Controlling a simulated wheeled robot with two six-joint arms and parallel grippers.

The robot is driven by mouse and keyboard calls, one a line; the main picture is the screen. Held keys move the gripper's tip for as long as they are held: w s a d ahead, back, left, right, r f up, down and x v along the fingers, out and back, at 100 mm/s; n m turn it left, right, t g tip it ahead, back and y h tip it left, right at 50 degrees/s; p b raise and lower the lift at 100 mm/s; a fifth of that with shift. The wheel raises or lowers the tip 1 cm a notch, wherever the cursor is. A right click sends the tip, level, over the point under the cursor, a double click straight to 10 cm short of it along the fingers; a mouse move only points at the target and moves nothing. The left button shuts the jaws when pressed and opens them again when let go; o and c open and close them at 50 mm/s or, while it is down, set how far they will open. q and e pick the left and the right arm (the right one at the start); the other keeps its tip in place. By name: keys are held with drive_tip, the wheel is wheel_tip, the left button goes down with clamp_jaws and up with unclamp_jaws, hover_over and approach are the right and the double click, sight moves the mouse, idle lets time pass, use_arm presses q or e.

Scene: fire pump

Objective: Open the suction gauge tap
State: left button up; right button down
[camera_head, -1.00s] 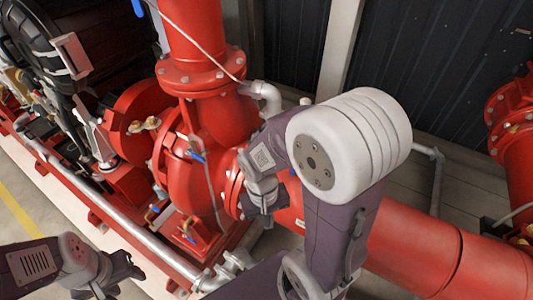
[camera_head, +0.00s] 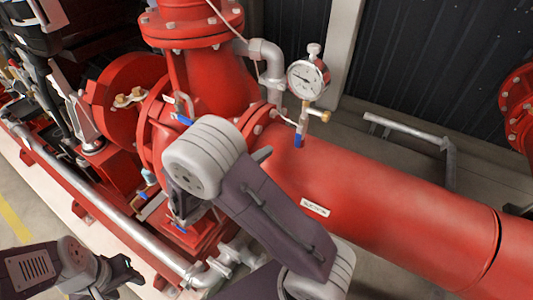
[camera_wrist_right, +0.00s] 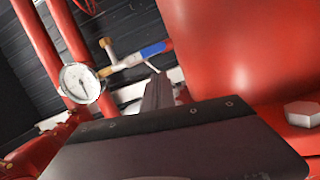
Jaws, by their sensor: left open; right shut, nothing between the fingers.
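The suction gauge (camera_head: 307,78) is a round white dial above the red suction pipe (camera_head: 390,205). Below it is the tap with a blue handle (camera_head: 299,138) and a brass side fitting (camera_head: 322,115). In the right wrist view the gauge (camera_wrist_right: 80,83) is at the left and the blue handle (camera_wrist_right: 155,48) near the top middle. My right gripper (camera_wrist_right: 158,92) is shut and empty, below the blue handle and apart from it in that picture. In the head view its tip (camera_head: 262,154) pokes out behind my wrist, left of the tap. My left gripper (camera_head: 124,273) is open at the lower left, far from the tap.
The red pump body (camera_head: 200,85) and bolted flanges stand left of the tap. A grey elbow pipe (camera_head: 268,55) rises behind it. A label (camera_head: 315,207) is on the suction pipe. In the right wrist view a large bolt (camera_wrist_right: 302,113) sits close at the right.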

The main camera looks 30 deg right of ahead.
sight(298, 137)
drive_tip(key=x, duration=0.7)
drive_tip(key=shift+d, duration=0.2)
drive_tip(key=shift+s+d+f+n+b, duration=0.25)
drive_tip(key=shift+s+f+n+b, duration=0.15)
drive_tip(key=shift+s+b, duration=0.2)
drive_tip(key=shift+s+d+n+h, duration=0.15)
drive_tip(key=shift+n+h, duration=0.15)
drive_tip(key=shift+n, duration=0.2)
